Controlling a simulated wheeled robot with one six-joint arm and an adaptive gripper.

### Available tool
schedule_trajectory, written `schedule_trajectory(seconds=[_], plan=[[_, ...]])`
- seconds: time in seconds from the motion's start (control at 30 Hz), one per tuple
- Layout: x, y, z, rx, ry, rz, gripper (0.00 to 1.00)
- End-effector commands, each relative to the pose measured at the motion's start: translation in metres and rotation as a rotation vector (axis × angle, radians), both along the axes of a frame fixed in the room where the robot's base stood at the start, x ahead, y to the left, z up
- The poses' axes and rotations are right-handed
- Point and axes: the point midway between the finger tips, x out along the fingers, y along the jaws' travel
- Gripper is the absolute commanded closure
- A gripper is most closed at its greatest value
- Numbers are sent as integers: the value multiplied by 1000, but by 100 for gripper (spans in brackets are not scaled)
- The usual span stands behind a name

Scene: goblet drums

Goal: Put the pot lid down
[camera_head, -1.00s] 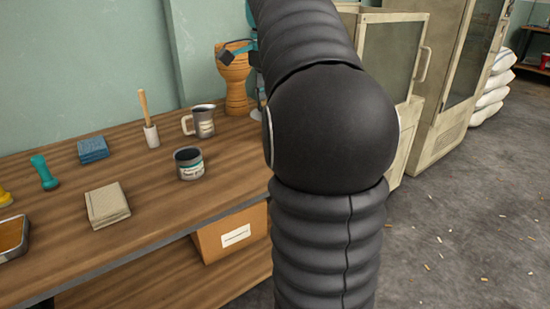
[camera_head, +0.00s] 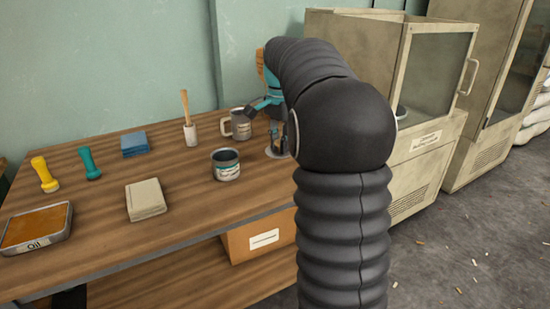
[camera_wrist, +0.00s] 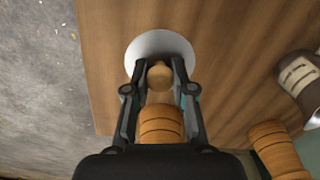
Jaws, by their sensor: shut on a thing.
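The pot lid is a pale grey disc with a round wooden knob. In the wrist view the lid (camera_wrist: 160,42) is beyond my fingertips, and its knob (camera_wrist: 159,75) is between them. My gripper (camera_wrist: 158,68) is shut on the knob. In the head view the lid (camera_head: 276,154) shows as a small grey edge at the right end of the table, partly hidden by my arm. I cannot tell whether the lid touches the table top.
The wooden table (camera_head: 110,230) holds a mug (camera_head: 240,124), an open can (camera_head: 226,165), a brush (camera_head: 188,120), folded cloths (camera_head: 145,201), stamps and an oil tray (camera_head: 36,228). A turned wooden piece (camera_wrist: 160,125) shows between my fingers. A cabinet (camera_head: 425,120) stands right.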

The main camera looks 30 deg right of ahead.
Motion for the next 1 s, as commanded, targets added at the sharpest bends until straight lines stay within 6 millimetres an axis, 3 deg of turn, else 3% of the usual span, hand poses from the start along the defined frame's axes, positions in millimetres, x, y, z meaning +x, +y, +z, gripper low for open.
schedule_trajectory(seconds=[0.27, 0.53, 0.93, 0.97, 1.0], plan=[[8, 9, -13, 1, 1, -1, 100], [8, 9, -46, 1, 1, -1, 100], [8, 9, -51, 0, 0, -1, 100], [8, 9, -50, 0, 0, -1, 68], [8, 9, -50, 0, 0, -1, 58]])
